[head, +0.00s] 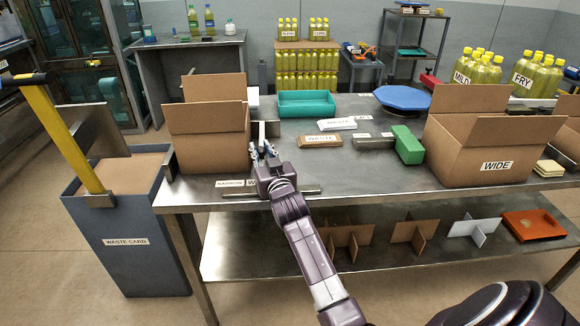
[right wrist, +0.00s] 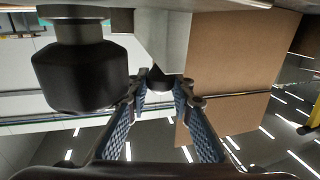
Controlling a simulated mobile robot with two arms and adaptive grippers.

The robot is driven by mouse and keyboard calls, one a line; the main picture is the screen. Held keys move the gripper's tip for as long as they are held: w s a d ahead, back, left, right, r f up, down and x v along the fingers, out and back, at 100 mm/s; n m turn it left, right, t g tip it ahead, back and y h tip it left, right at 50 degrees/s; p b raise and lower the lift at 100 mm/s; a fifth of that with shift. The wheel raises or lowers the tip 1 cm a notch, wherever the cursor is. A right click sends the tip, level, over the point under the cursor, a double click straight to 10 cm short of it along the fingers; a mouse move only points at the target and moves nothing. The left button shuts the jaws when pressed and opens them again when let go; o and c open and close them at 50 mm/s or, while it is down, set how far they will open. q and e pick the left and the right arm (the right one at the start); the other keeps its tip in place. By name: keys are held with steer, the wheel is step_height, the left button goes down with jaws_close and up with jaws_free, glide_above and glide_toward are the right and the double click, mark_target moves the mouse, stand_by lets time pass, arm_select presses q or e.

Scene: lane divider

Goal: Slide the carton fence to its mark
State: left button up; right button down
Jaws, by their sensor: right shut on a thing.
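My right gripper (head: 265,155) is at the left part of the steel table, just right of an open brown carton (head: 207,138). It is shut on a grey upright piece (head: 262,131), which looks like the carton fence's handle. In the right wrist view the fingers (right wrist: 160,92) close around a grey post with a dark end (right wrist: 163,45). The carton's side (right wrist: 232,75) shows beside it. A metal strip on the table's front edge bears a label reading NARROW (head: 236,183); a second label beside it is partly hidden by my arm. My left gripper is out of view.
A teal tray (head: 306,104), blue octagonal plate (head: 402,97) and green block (head: 407,145) are on the table (head: 370,178). A waste bin (head: 125,240) stands at the left. A black knob (right wrist: 80,75) is close to the wrist camera.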

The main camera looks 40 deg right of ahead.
mark_target(243, 144)
steer(key=shift+w+a+f+b, duration=0.1)
steer(key=shift+w+a+b, duration=0.1)
steer(key=shift+w+a, duration=0.35)
steer(key=shift+w+a+r+b, duration=0.1)
steer(key=shift+w+a+b, duration=0.1)
steer(key=shift+a, duration=0.5)
steer(key=shift+w+a+f+b, duration=0.15)
steer(key=shift+w+a, duration=0.25)
steer(key=shift+a, duration=0.25)
steer(key=c, duration=1.6)
jaws_free()
steer(key=shift+s, duration=0.1)
steer(key=shift+v, duration=3.9)
